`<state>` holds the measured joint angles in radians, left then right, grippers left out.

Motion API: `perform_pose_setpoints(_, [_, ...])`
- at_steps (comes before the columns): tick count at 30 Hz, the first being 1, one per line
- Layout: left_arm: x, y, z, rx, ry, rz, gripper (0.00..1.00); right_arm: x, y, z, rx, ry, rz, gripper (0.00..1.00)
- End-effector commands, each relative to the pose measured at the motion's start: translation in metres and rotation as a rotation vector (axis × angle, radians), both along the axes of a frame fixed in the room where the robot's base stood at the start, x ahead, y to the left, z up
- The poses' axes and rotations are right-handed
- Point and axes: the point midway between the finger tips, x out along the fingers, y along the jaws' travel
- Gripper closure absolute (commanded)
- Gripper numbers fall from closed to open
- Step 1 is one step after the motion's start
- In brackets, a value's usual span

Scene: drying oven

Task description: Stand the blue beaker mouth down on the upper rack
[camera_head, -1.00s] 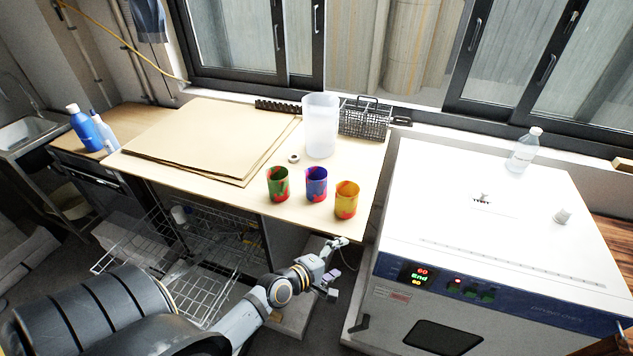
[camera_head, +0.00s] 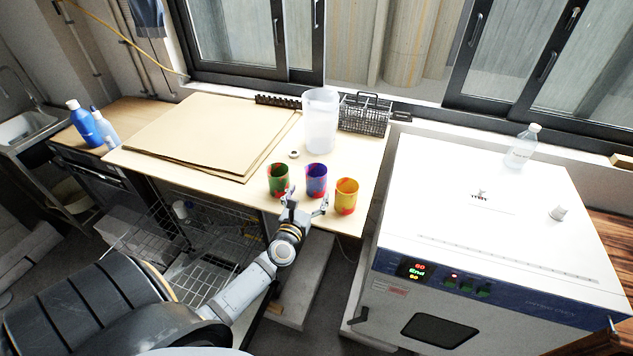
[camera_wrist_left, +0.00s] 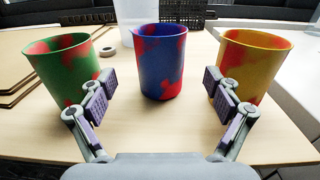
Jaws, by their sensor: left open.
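The blue beaker (camera_head: 317,178), with red patches, stands mouth up on the wooden table (camera_head: 226,192), between a green beaker (camera_head: 278,180) and a yellow beaker (camera_head: 346,197). My left gripper (camera_head: 306,202) is open and empty at the table's front edge, just in front of the blue beaker. In the left wrist view the blue beaker (camera_wrist_left: 159,62) stands upright, centred beyond the spread fingers (camera_wrist_left: 158,112) and apart from them. The green beaker (camera_wrist_left: 66,66) is behind the left finger and the yellow one (camera_wrist_left: 250,66) behind the right. Wire racks (camera_head: 205,235) show below the table. My right gripper is not in view.
A tall translucent container (camera_head: 321,122) and a black wire basket (camera_head: 364,114) stand behind the beakers. Flat brown boards (camera_head: 205,135) cover the table's left part. The white drying oven (camera_head: 480,220) stands at the right, its door closed, with a clear bottle (camera_head: 522,148) on top.

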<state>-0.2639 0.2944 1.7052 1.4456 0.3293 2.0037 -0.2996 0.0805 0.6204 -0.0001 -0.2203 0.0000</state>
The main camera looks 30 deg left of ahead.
Motion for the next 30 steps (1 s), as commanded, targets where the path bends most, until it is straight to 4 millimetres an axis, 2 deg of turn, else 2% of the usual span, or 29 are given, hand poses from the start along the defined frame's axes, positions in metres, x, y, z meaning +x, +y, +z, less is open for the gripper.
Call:
perform_pose_setpoints(4, [0.007, 0.002, 0.000, -0.001, -0.001, 0.000, 0.10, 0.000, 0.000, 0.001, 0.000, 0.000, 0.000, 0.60])
perform_pose_setpoints(12, [0.047, 0.012, -0.005, 0.000, 0.000, -0.001, 0.10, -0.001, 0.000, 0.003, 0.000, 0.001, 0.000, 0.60])
perform_pose_setpoints(20, [0.050, 0.013, -0.005, 0.000, 0.001, -0.002, 0.10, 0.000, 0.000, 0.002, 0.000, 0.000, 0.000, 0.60])
perform_pose_setpoints(30, [0.050, 0.013, -0.005, 0.001, 0.001, -0.001, 0.55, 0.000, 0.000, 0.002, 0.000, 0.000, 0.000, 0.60])
